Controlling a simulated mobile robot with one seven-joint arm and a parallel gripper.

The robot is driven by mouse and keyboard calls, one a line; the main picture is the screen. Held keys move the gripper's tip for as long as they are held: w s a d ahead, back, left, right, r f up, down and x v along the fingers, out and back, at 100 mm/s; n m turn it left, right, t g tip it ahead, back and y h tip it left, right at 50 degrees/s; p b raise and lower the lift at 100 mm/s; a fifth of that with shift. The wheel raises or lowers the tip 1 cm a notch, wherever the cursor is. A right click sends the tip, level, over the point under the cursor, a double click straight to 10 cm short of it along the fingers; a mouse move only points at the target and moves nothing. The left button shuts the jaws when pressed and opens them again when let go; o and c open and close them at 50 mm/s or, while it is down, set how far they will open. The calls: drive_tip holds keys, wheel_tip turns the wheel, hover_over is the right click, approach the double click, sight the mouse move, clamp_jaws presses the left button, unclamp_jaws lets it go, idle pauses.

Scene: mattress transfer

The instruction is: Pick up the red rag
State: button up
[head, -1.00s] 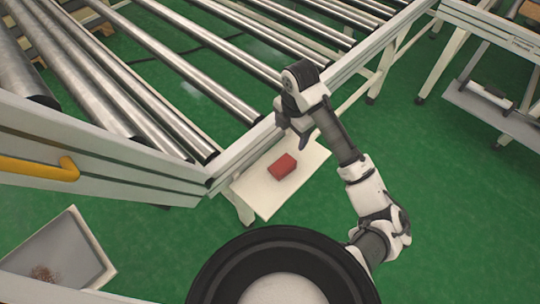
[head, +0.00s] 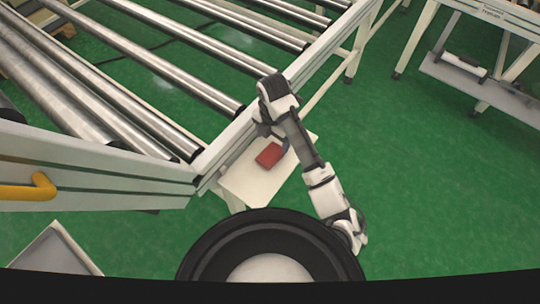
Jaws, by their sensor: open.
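The red rag (head: 269,154) is a small folded red block lying on a white shelf (head: 245,187) beside the roller conveyor. My gripper (head: 276,136) is just above and beside the rag, at its upper right edge. The gripper is open and holds nothing that I can see. The fingertips are small and partly hidden by the wrist, so I cannot tell whether they touch the rag.
The roller conveyor (head: 194,160) with its steel rails stands directly behind and left of the shelf. A yellow handle (head: 30,188) sticks out at the left. A grey bin (head: 58,252) is at lower left. Another frame with a shelf (head: 470,82) is at upper right. Green floor is clear at right.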

drive_tip(key=f, duration=0.1)
drive_tip(key=f+b, duration=0.1)
drive_tip(key=f, duration=0.2)
drive_tip(key=shift+s+a+f, duration=0.2)
drive_tip(key=shift+s+f, duration=0.05)
drive_tip(key=shift+f+b, duration=0.45)
drive_tip(key=shift+f, duration=0.05)
drive_tip(key=shift+d+r, duration=0.1)
drive_tip(key=shift+c, duration=0.4)
drive_tip(key=c, duration=1)
